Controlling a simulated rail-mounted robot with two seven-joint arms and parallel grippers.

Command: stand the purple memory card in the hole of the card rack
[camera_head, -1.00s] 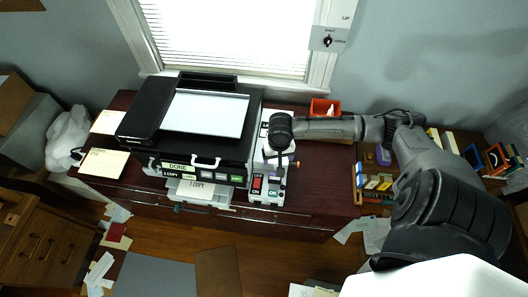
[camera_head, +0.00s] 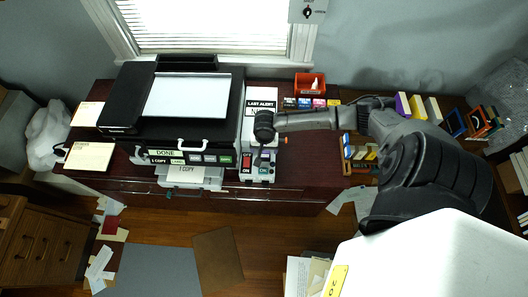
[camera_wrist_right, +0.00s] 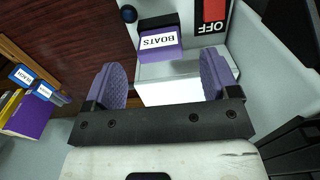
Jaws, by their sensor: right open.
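A purple card marked BOATS (camera_wrist_right: 160,42) shows upside down in the right wrist view. It sits at the white device, beside the red OFF switch (camera_wrist_right: 213,10); how deep it sits is unclear. My right gripper (camera_wrist_right: 165,75) is open, its two purple-padded fingers spread, with the card just beyond and between the fingertips. In the head view my right gripper (camera_head: 262,157) hangs over the front of the white device (camera_head: 260,97). A wooden rack of coloured cards (camera_head: 358,152) stands to the right, partly behind my arm. I cannot make out its hole. My left gripper is not in view.
A black printer (camera_head: 190,128) stands just left of the device. Several labelled cartridges (camera_head: 305,103) and an orange bin (camera_head: 310,85) are at the back. Blue labelled cards and a purple block (camera_wrist_right: 30,118) show at left in the wrist view.

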